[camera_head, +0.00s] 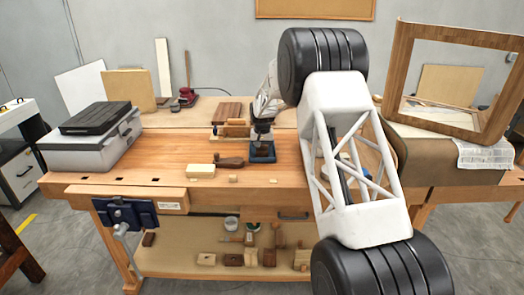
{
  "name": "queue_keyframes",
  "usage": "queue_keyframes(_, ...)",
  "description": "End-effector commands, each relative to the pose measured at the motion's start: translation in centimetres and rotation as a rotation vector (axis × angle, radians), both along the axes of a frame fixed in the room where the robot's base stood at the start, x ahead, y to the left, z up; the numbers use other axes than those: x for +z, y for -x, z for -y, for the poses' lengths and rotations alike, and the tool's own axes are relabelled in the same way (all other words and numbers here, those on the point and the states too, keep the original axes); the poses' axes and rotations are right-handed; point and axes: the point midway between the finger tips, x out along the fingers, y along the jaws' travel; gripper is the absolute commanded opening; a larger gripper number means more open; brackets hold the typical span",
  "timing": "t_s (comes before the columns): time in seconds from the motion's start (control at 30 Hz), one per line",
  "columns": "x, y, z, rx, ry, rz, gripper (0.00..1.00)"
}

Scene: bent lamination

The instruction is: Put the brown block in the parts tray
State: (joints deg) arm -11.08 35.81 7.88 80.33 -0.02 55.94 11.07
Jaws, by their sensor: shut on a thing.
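The blue tray (262,157), which looks like the parts tray, sits on the workbench near the middle. My gripper (262,141) points down right over it, low and close to its rim. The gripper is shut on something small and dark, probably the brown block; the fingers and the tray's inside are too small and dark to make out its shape. I cannot tell whether the held thing touches the tray floor. My white and black arm covers the bench to the right of the tray.
A wooden tool (235,128) stands left of the tray, with a dark brown board (227,112) behind. A brown-handled tool (229,162) and a cream block (201,171) lie in front left. A grey case (92,140) stands far left; a wooden frame (402,62) leans right.

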Motion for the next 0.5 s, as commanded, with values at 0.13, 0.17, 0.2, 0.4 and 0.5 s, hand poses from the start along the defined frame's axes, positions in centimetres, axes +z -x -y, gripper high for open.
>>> queue_keyframes(0.13, -0.15, 0.00, 0.00, 0.000, 0.000, 0.000, 0.31)
queue_keyframes(0.17, -0.22, 0.00, 0.00, 0.000, 0.000, 0.000, 0.31)
queue_keyframes(0.2, -0.31, 0.00, 0.00, 0.000, 0.000, 0.000, 0.31)
queue_keyframes(0.4, -0.28, 0.00, 0.00, 0.000, 0.000, 0.000, 0.84)
queue_keyframes(0.5, -0.27, 0.00, 0.00, 0.000, 0.000, 0.000, 0.84)
